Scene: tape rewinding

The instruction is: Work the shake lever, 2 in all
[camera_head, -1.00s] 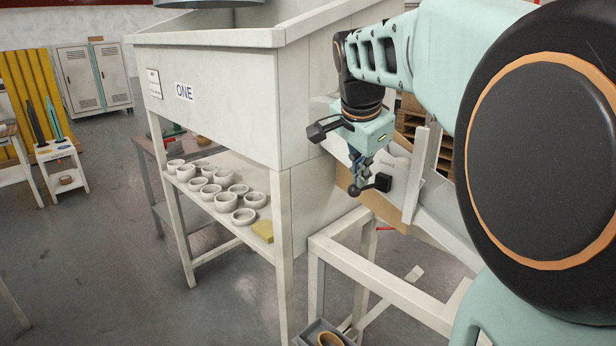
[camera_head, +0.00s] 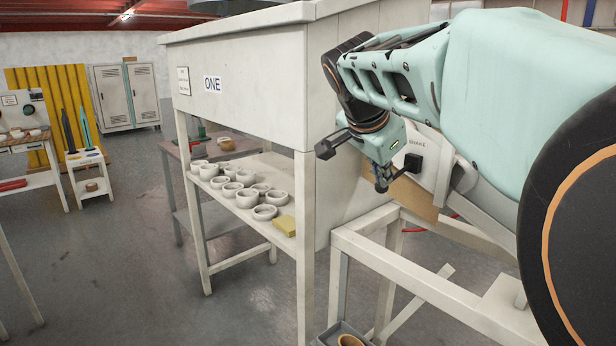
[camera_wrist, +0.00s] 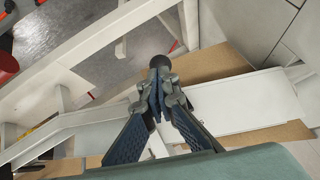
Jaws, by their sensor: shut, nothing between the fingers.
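A dark round knob (camera_wrist: 158,62), which looks like the end of the shake lever, sits just beyond my fingertips in the wrist view. It also shows as a small dark ball (camera_head: 381,188) below the fingers in the head view. The lever's shaft is hidden. The panel with the SHAKE label (camera_head: 418,143) is behind and to the right of my gripper (camera_head: 381,176), on the side of the white machine. In the wrist view my gripper (camera_wrist: 159,88) is shut and empty, its tips close to the knob. I cannot tell whether they touch it.
The white machine marked ONE (camera_head: 240,90) stands left of my arm, with several pale bowls (camera_head: 238,184) and a yellow block (camera_head: 285,226) on its shelf. A white frame (camera_head: 430,280) stands below my gripper. Brown boards (camera_wrist: 215,68) lie below it. Open floor is at left.

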